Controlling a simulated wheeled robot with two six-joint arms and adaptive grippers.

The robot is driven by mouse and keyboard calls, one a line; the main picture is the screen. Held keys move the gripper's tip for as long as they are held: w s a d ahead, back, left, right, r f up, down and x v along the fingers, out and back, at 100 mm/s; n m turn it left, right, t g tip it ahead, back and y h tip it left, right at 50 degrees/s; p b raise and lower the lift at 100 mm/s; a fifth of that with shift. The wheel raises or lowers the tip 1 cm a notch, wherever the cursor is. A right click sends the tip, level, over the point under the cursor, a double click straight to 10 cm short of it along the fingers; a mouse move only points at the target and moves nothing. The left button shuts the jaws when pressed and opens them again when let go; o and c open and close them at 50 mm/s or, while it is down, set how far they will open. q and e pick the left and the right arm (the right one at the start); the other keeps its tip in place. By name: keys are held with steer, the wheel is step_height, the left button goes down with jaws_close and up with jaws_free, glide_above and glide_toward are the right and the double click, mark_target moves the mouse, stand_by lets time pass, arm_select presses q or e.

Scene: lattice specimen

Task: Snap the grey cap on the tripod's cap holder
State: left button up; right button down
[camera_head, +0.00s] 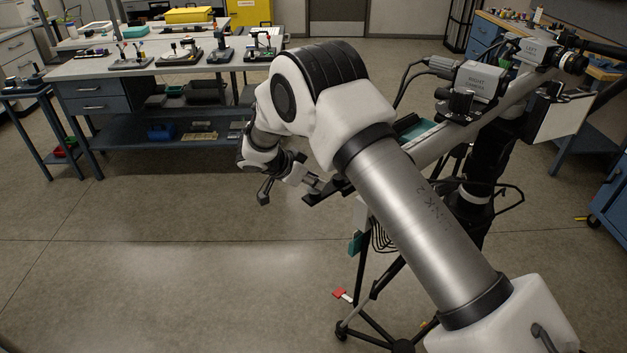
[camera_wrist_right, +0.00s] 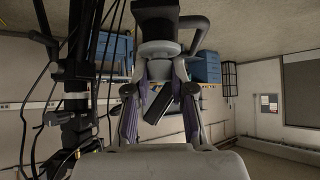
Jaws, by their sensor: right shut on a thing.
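The tripod (camera_head: 365,262) stands right of centre in the head view, partly behind my right arm. A dark fitting (camera_head: 341,184) sits at the near end of its bar; I cannot tell for sure that this is the cap holder. My right gripper (camera_head: 308,181) is just left of that fitting. In the right wrist view my right gripper (camera_wrist_right: 164,72) has its fingers closed on a small grey piece (camera_wrist_right: 160,48), apparently the cap. A black block (camera_wrist_right: 156,16) is directly beyond it; whether they touch is unclear. My left gripper is not in view.
A boxy camera marked right (camera_head: 477,82) and another marked left (camera_head: 535,50) sit on the tripod's bar, with loose cables. A white panel (camera_head: 560,118) is at the right. A workbench (camera_head: 105,70) stands at the back left. The floor at left is clear.

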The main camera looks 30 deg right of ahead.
steer(key=shift+s+f, duration=0.1)
steer(key=shift+f, duration=0.1)
steer(key=c, duration=0.9)
jaws_free()
steer(key=o, duration=0.5)
steer(key=shift+c, duration=0.2)
steer(key=shift+v, duration=2.6)
steer(key=shift+r, duration=0.1)
